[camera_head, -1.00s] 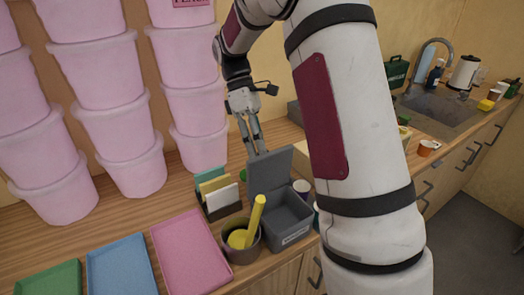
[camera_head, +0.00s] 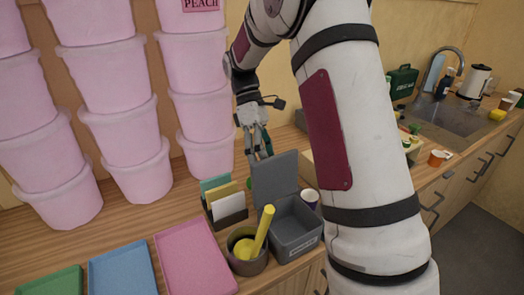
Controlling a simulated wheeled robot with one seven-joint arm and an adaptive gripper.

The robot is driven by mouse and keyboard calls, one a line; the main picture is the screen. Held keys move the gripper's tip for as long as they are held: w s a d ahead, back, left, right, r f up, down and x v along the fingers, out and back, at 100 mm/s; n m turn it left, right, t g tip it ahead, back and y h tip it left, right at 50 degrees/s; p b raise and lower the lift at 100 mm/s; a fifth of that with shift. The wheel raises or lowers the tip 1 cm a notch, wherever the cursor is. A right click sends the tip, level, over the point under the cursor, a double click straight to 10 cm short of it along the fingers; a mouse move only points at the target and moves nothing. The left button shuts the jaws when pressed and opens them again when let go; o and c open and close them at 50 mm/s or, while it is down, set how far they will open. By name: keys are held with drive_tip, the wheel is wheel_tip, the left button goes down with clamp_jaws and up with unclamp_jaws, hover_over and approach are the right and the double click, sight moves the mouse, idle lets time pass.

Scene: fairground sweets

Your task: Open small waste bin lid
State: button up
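The small waste bin (camera_head: 298,243) is a grey box with a label on its front, standing at the counter's front edge. Its lid (camera_head: 275,177) stands raised and upright at the back of the bin, and the bin's inside shows. My gripper (camera_head: 259,152) is just behind the lid's top edge, pointing down. Its fingers look slightly apart with nothing visible between them. The fingertips are partly hidden by the lid, so I cannot tell whether they touch it.
A dark pot (camera_head: 247,262) with a yellow scoop stands left of the bin. A card holder (camera_head: 228,210) is behind it. Pink, blue and green trays lie at front left. Stacked pink tubs (camera_head: 208,155) stand behind. A cup (camera_head: 309,198) is right of the bin.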

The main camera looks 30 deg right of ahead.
drive_tip(key=shift+c, duration=0.6)
drive_tip(key=shift+w+r, duration=0.1)
wheel_tip(320, 180, up, 10)
drive_tip(key=shift+a, duration=0.2)
idle(0.7)
